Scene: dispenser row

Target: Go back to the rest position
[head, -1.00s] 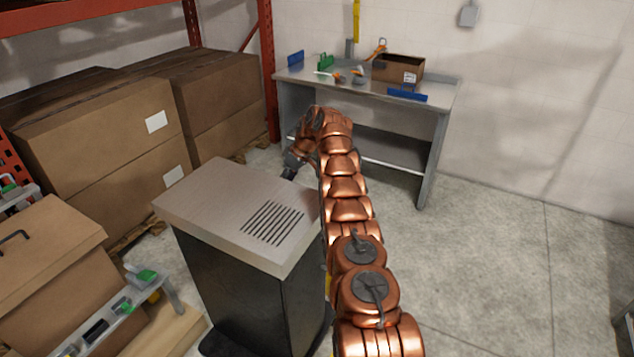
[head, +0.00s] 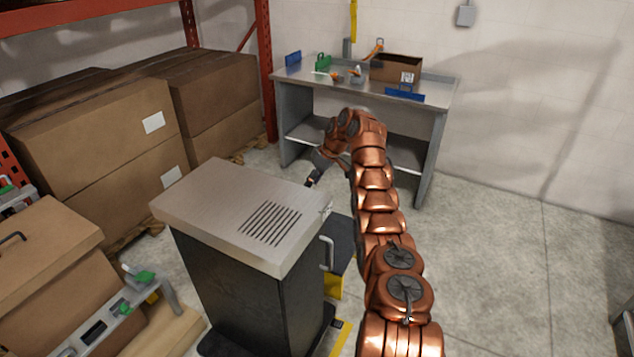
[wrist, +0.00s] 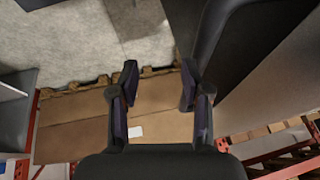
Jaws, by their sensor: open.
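My gripper (wrist: 158,88) is open and empty in the wrist view, with its two dark fingers apart and floor and boxes beyond them. In the head view my gripper (head: 312,179) shows only as a small dark tip by the far right corner of the dark cabinet (head: 243,295) with a grey slotted top. My copper arm reaches forward along the cabinet's right side and bends left at its far end. Nothing shows between the fingers.
A grey workbench (head: 345,86) with an open cardboard box (head: 396,69) stands at the back wall. Large cardboard boxes (head: 95,133) fill the left under an orange rack (head: 75,15). The floor on the right (head: 520,260) is clear.

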